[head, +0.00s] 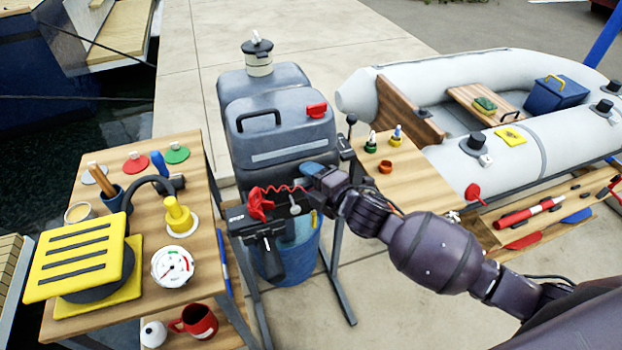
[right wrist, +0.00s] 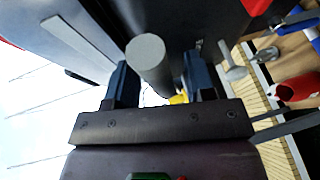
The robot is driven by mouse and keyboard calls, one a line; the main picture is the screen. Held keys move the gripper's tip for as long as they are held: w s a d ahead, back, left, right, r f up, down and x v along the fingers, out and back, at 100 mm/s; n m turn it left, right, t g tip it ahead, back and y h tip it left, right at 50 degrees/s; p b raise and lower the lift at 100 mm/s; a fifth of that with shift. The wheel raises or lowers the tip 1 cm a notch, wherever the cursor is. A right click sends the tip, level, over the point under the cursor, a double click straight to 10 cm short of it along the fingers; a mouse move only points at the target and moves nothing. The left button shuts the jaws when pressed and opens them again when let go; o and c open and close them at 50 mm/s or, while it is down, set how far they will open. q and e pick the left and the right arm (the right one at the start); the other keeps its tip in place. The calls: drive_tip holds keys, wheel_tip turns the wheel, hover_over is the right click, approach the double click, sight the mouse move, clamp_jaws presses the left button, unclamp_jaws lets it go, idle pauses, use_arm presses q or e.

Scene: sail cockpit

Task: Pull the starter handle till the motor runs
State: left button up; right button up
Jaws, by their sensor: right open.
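The grey outboard motor (head: 275,120) stands upright in the middle of the head view, with a red clip on its cowl. My right gripper (head: 312,173) is at the motor's front, below the cowl. In the right wrist view a grey cylinder (right wrist: 149,62), which looks like the starter handle, lies between the open fingers of my right gripper (right wrist: 162,85). The fingers stand apart from each other and do not visibly grip it. My left gripper is out of view.
A red coiled cord (head: 262,203) and the black tiller (head: 265,245) are left of my right gripper. A blue bucket (head: 300,255) sits below. A wooden table (head: 140,285) with a gauge (head: 172,267) stands left; a shelf (head: 420,165) and dinghy (head: 440,75) are right.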

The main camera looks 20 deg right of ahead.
clamp_jaws()
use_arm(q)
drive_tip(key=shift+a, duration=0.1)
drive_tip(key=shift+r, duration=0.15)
use_arm(e)
drive_tip(key=shift+s, duration=0.15)
drive_tip(key=shift+s, duration=0.2)
use_arm(q)
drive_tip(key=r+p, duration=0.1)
drive_tip(key=p, duration=0.1)
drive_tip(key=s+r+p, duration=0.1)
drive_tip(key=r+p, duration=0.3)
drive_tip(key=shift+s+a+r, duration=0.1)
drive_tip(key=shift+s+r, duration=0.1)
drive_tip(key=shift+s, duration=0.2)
use_arm(e)
drive_tip(key=s, duration=1.4)
drive_tip(key=shift+s+d, duration=0.25)
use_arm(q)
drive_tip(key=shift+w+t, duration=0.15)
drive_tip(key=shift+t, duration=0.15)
